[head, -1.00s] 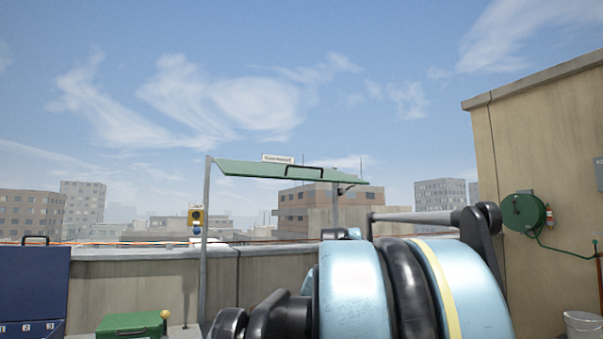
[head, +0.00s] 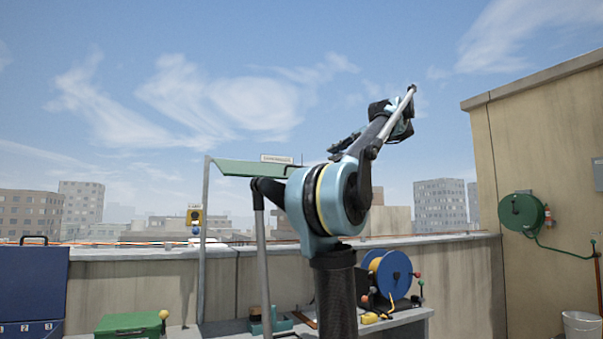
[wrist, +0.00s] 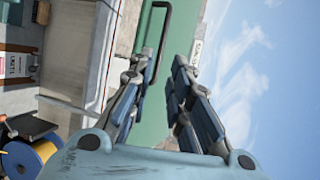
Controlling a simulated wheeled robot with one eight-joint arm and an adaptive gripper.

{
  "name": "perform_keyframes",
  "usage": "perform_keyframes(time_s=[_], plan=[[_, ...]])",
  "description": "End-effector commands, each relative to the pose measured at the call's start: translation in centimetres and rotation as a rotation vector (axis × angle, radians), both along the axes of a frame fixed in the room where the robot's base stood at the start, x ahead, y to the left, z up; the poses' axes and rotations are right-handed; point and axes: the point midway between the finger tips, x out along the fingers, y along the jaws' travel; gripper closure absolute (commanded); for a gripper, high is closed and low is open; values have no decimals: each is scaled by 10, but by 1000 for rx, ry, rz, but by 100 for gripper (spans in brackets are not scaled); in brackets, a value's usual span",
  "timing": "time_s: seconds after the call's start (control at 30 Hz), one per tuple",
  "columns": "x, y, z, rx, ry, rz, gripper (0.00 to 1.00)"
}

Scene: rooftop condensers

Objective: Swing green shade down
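The green shade (head: 238,168) is a sloped panel raised on a grey post, with a white label plate (head: 276,158) along its top edge. My arm hides its right part in the head view. In the wrist view the shade (wrist: 186,28) runs behind my fingers, turned on its side, and its black bar handle (wrist: 167,25) shows just beyond the fingertips. My gripper (wrist: 166,62) is open and empty, with the left finger overlapping the near end of the handle in the picture. I cannot tell whether they touch. The gripper also shows in the head view (head: 343,146), pointing left.
Below the shade a bench (head: 410,318) carries a blue reel (head: 394,274) and small tools. A green box (head: 130,323) and a blue cabinet (head: 33,285) stand at the left. A hose reel (head: 521,211) hangs on the right wall. Open sky surrounds the raised arm.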

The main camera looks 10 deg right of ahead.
Motion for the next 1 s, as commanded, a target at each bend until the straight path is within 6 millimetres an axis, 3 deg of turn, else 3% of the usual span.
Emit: perform_keyframes(time_s=[0.27, 1.0], plan=[[12, 6, 2, 9, -7, -3, 82], [87, 66, -20, 7, -6, -1, 82]])
